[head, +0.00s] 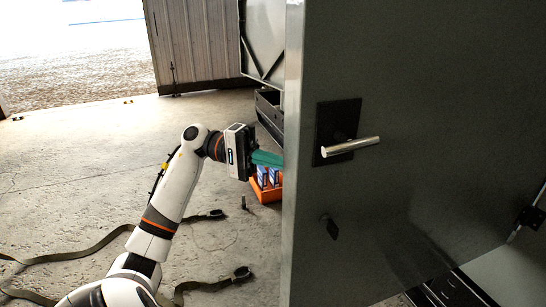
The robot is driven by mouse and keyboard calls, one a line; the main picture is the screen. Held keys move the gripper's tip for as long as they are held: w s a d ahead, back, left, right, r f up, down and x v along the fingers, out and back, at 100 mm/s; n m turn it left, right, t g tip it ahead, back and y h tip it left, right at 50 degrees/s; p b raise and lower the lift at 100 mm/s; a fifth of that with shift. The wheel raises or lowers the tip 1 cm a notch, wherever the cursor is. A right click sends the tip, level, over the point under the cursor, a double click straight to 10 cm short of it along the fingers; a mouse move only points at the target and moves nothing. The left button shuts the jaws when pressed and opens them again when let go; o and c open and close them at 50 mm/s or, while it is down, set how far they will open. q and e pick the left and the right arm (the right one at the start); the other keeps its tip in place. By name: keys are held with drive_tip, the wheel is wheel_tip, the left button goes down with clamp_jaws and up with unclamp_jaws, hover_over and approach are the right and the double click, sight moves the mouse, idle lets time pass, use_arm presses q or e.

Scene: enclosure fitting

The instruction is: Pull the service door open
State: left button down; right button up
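The service door, a large grey panel (430,110), fills the right half of the head view. A bright metal lever handle (352,146) on a black plate sticks out from it, with a small dark latch (329,226) below. The door's pale left edge stands upright, and how far the door is open is hard to tell. My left gripper (268,159) is just left of that edge, its teal fingers pointing right and their tips hidden behind the door. It is away from the handle. My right gripper is not in view.
An orange bin (266,191) with blue-and-white boxes sits on the floor beyond the gripper. A dark open case (269,112) is behind it. Straps (75,257) lie on the concrete at lower left. A corrugated panel (197,45) stands at the back. Floor at left is mostly clear.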

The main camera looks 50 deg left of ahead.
sight(338, 187)
use_arm(q)
drive_tip(key=d+p, duration=0.1)
drive_tip(key=d, duration=0.2)
drive_tip(key=d+p, duration=0.2)
drive_tip(key=d, duration=0.1)
drive_tip(key=w+d+p, duration=0.1)
drive_tip(key=d, duration=0.1)
drive_tip(key=shift+d+r+p, duration=0.15)
drive_tip(key=shift+d+p, duration=0.25)
drive_tip(key=shift+s+d, duration=0.3)
drive_tip(key=shift+d, duration=0.05)
drive_tip(key=shift+w, duration=0.1)
